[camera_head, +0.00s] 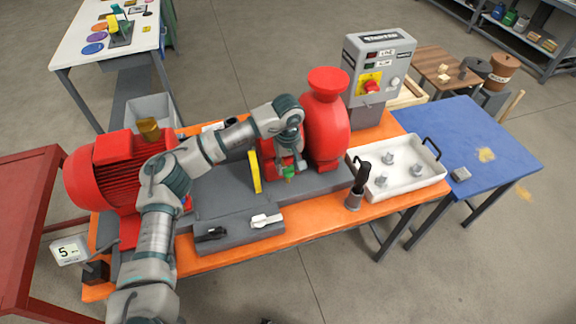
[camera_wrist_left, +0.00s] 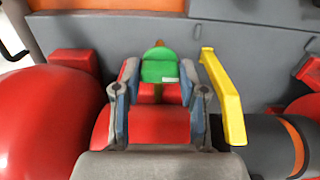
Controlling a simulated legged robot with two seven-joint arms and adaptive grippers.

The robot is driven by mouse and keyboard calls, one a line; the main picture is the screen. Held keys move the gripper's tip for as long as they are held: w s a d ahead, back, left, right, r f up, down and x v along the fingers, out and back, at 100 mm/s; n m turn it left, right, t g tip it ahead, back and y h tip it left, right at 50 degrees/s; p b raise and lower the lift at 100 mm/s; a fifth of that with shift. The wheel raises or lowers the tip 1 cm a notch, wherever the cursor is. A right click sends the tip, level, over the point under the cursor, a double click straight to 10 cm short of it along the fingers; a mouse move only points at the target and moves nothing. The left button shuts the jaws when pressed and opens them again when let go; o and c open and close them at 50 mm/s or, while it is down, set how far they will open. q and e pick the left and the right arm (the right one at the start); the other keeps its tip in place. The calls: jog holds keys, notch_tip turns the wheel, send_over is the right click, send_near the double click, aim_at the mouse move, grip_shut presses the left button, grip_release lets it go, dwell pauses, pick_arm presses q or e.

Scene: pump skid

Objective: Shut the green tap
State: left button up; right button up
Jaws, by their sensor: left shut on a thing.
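The green tap (camera_head: 289,172) sits low on the front of the red pump (camera_head: 325,122) in the head view. In the left wrist view the green tap (camera_wrist_left: 160,66) lies between the two fingertips of my left gripper (camera_wrist_left: 158,88). The left gripper (camera_head: 288,165) reaches down from above and is shut on the tap. The fingers partly hide the tap's sides. My right gripper is not in view.
A yellow guard (camera_head: 254,172) stands close beside the left gripper, also in the wrist view (camera_wrist_left: 224,95). A white tray (camera_head: 401,188) with metal parts and a black-handled tool (camera_head: 360,182) are to the right. A grey block (camera_head: 238,234) is in front.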

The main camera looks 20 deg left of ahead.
aim_at(288, 166)
pick_arm(q)
jog(key=shift+w+r, duration=0.1)
dwell(0.4)
jog(key=o, duration=1.1)
jog(key=shift+o, duration=0.2)
notch_tip(288, 166, up, 12)
